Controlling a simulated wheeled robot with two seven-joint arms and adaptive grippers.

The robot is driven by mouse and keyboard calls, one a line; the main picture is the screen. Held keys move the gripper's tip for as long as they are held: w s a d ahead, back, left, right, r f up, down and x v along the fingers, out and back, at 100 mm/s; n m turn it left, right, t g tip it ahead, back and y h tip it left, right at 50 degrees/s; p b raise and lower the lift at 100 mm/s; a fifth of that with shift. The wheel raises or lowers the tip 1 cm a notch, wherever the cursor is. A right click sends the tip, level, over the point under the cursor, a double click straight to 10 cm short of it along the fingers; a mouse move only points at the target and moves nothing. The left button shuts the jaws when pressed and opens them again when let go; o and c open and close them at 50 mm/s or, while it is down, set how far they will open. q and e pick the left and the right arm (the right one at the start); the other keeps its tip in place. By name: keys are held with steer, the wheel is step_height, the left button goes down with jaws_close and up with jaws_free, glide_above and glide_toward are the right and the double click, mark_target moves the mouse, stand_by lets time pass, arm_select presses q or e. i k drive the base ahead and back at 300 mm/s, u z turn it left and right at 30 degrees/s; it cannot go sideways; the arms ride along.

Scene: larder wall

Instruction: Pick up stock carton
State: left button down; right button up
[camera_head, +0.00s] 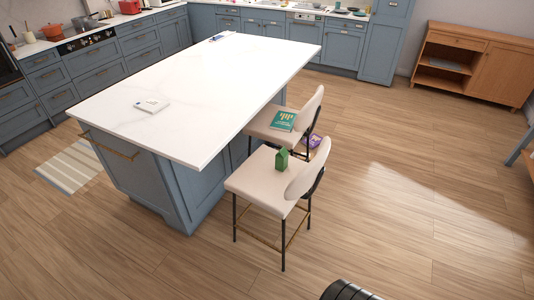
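A small green carton (282,159) with a peaked top stands upright on the cream seat of the nearer chair (258,184), close to its backrest. It looks like the stock carton, but its label is too small to read. Neither of my grippers shows in the head view.
The white-topped blue island (200,95) stands left of the chairs. A green book (283,121) lies on the farther chair (262,128). A purple item (312,141) is near the chairs. The wooden floor to the right is clear up to a wooden cabinet (470,62).

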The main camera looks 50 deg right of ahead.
mark_target(281, 158)
steer(key=i, duration=1.85)
steer(key=z, duration=1.05)
